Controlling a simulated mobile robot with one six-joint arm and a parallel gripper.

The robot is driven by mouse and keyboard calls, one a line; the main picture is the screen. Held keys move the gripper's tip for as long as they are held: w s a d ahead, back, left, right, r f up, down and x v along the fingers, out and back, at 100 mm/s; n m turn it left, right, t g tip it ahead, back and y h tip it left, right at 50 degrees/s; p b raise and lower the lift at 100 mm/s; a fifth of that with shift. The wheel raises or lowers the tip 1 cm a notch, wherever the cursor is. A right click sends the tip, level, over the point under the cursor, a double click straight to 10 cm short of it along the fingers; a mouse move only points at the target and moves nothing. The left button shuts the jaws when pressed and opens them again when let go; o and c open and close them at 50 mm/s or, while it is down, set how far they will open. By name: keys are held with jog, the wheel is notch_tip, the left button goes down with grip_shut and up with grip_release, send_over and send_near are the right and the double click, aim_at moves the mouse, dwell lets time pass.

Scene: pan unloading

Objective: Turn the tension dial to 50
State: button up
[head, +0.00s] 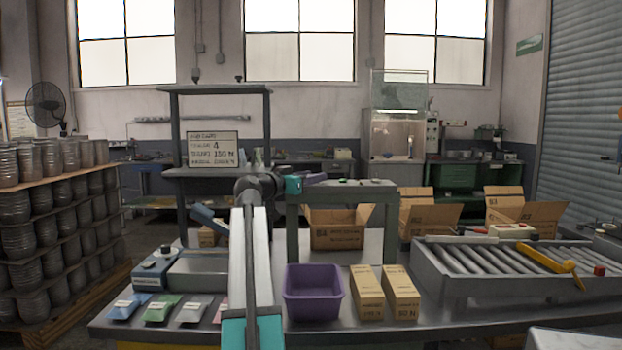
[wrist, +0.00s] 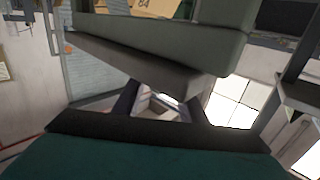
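No dial with a readable scale can be made out in either view. The grey-green arch machine (head: 391,215) stands on the bench, with small green parts on its top that are too small to identify. My gripper (head: 318,178) is at the arch's upper left, by its top beam; contact cannot be told. In the wrist view, grey-green beams (wrist: 150,62) fill the upper middle and cover the fingertips. Two dark fingers of my gripper (wrist: 162,100) show apart beneath them, with background visible between. Nothing is seen held.
A blue box device (head: 153,268), a purple bin (head: 313,297) and two tan cartons (head: 383,293) are on the bench. Open boxes (head: 340,228) stand behind the arch. A roller conveyor (head: 435,275) is at right. A shelf stand with a sign (head: 213,149) rises at left.

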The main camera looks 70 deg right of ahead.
jog(key=c, duration=0.8)
jog(key=shift+s+a+n+t+h+p, duration=0.15)
jog(key=shift+n+t+h+p, duration=0.15)
jog(key=shift+n+t+p, duration=0.65)
jog(key=shift+n+t, duration=0.35)
jog(key=shift+t, duration=0.7)
jog(key=shift+t+p, duration=0.3)
jog(key=shift+p, duration=0.15)
jog(key=n+t+p, duration=0.2)
jog(key=p, duration=0.2)
jog(key=shift+r+t, duration=0.15)
jog(key=shift+t, duration=0.25)
jog(key=shift+f+n+t+p, duration=0.2)
jog(key=shift+n+t+p, duration=0.6)
jog(key=shift+p, duration=0.65)
jog(key=o, duration=1.1)
jog(key=shift+c, duration=0.2)
